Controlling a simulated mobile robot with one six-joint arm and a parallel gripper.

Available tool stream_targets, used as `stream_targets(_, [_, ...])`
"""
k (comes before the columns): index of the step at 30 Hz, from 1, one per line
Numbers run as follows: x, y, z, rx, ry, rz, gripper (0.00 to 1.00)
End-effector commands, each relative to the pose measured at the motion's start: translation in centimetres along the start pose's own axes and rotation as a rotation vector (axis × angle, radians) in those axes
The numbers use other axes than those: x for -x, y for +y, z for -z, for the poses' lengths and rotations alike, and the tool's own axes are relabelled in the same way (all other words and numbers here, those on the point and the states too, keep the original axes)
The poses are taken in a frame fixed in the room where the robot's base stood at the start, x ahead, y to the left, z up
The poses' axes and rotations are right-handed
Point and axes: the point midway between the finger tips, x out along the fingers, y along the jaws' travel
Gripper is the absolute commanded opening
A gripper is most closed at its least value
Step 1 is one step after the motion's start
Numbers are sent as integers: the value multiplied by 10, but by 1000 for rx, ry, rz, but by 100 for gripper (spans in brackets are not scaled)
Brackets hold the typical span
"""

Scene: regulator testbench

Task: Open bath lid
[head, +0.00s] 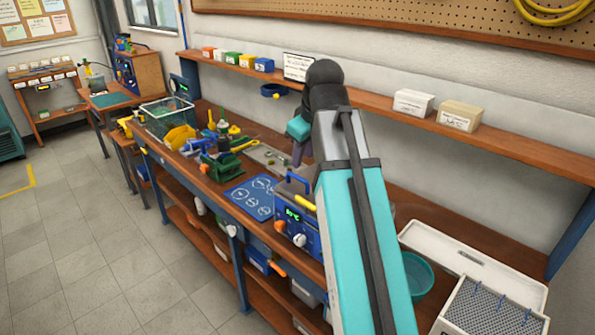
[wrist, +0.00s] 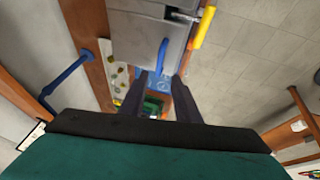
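The bath (head: 298,228) is a blue box with a green-lit display and a white knob, on the bench, partly hidden behind my arm. Its grey lid (wrist: 148,55) looks closed in the wrist view. A blue bar handle (wrist: 163,56) stands on the lid; it also shows in the head view (head: 290,180). My gripper (wrist: 159,80) is open, with its two dark fingers apart and nothing visibly held between them. The handle appears just beyond the fingertips; I cannot tell the exact gap. In the head view my gripper (head: 298,152) hangs above the bench behind the bath.
A yellow grip (wrist: 204,27) sticks out at the bath's edge. A blue mat (head: 252,197) and a green fixture (head: 220,165) lie left of the bath. A teal bowl (head: 418,275) and white tray (head: 470,258) are right. A shelf (head: 385,105) runs along the wall behind.

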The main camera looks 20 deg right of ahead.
Motion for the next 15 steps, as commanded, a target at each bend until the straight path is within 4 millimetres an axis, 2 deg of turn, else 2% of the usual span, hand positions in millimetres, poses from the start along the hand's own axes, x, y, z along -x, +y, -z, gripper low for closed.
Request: stream_targets(15, [-47,0,-1,-1,-1,1,29])
